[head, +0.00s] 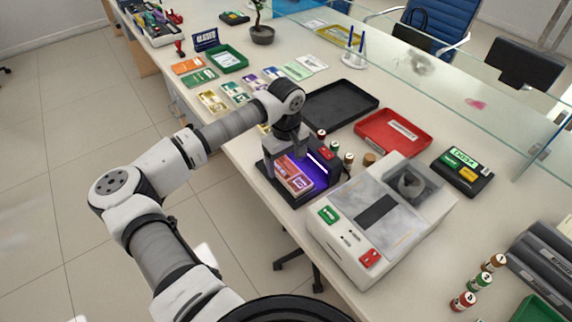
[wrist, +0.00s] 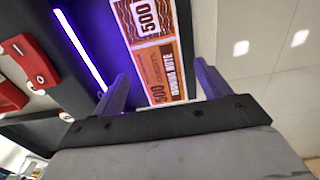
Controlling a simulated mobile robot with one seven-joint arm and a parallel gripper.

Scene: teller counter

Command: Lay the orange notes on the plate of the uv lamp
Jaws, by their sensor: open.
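The uv lamp (head: 328,168) stands at the near edge of the counter, its purple tube lit. Orange notes (head: 294,178) marked 500 lie on its dark plate (head: 268,174) under the purple light. In the wrist view, the orange notes (wrist: 158,72) show beyond and between my fingers, beside the glowing tube. My gripper (wrist: 162,78) is open, with a finger on either side of the notes' near end and nothing clamped. In the head view, my gripper (head: 299,152) is over the lamp, its fingertips hard to make out. Whether the fingers touch the notes cannot be told.
A grey-white machine (head: 382,222) stands close right of the lamp. Small rolls (head: 348,159) stand behind it, near a red tray (head: 393,133) and a black tray (head: 340,103). Several notes (head: 236,92) lie in rows farther left. A glass screen (head: 470,90) runs along the back.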

